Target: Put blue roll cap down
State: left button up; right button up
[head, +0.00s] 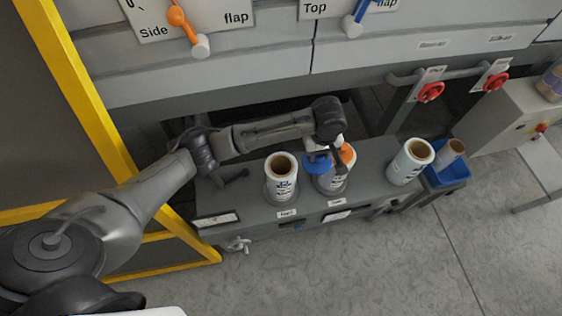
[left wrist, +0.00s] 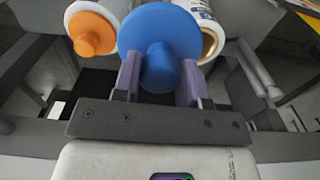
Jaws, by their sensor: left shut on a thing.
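The blue roll cap (head: 318,163) is a round disc with a knob. In the left wrist view the blue cap (left wrist: 160,32) has its knob between the two purple fingers of my left gripper (left wrist: 160,78), which is shut on it. In the head view my left gripper (head: 336,150) is above the grey bench, close to the middle roll (head: 331,183). An orange cap (head: 347,154) sits on that roll, behind the blue cap. The left roll (head: 281,187) stands upright with its brown core open. Whether the blue cap touches anything below is hidden. My right gripper is not in view.
The grey bench (head: 240,198) also carries a right roll (head: 409,163), uncapped and tilted in view. A blue bin (head: 450,178) holding a brown-cored roll stands at the bench's right end. A yellow frame (head: 95,110) borders the left. Bench top between middle and right rolls is clear.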

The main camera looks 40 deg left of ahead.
pick_arm(q)
jog(key=shift+s+a+f+b, duration=0.15)
jog(key=shift+s+a+f, duration=0.45)
jog(key=shift+a+f, duration=1.3)
jog(key=shift+s+a+f+b, duration=0.15)
jog(key=shift+s+a+f, duration=0.5)
jog(key=shift+a+f, duration=1.2)
jog(key=shift+s+a+f+b, duration=0.15)
jog(key=shift+s+a+f, duration=0.45)
jog(key=shift+a+f, duration=1.3)
jog(key=o, duration=1)
jog(key=shift+f, duration=0.1)
